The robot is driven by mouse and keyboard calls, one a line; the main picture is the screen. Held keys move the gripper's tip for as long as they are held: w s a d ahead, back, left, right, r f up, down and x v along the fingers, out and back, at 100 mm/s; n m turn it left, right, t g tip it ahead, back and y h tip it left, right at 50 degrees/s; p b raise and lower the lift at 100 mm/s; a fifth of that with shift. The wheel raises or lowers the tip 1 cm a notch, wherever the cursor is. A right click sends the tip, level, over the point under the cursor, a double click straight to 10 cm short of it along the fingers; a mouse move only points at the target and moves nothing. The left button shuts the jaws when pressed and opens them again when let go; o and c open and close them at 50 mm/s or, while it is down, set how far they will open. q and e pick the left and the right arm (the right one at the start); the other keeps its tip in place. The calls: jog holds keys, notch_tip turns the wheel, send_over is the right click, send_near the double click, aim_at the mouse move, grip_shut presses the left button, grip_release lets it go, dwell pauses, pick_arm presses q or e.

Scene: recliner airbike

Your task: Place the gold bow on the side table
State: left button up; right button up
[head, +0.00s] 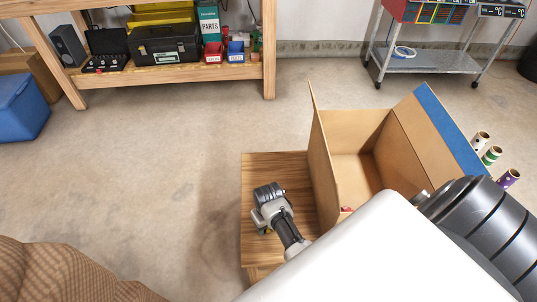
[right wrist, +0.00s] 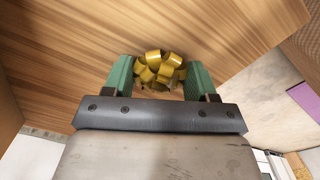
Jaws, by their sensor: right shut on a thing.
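The gold bow (right wrist: 160,68) is a cluster of shiny loops in the right wrist view, between the green fingers of my right gripper (right wrist: 160,76). The gripper is shut on it. In the head view my right gripper (head: 267,208) is over the wooden side table (head: 270,163), and the bow is mostly hidden there. The tabletop's wood grain (right wrist: 70,45) fills much of the right wrist view behind the bow. I cannot tell whether the bow touches the tabletop. My left gripper is not in view.
An open cardboard box (head: 321,160) with a blue-edged flap stands right beside the gripper. Several rolls (head: 491,155) stand farther right. A wooden workbench (head: 190,75) and a metal cart (head: 430,62) are at the back. The floor left of the side table is clear.

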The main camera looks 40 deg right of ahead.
jog(key=shift+f, duration=0.15)
jog(key=o, duration=0.9)
pick_arm(q)
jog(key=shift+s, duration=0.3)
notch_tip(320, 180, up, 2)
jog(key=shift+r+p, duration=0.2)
jog(key=shift+p, duration=1.05)
pick_arm(e)
notch_tip(320, 180, up, 12)
jog(key=shift+r, duration=0.2)
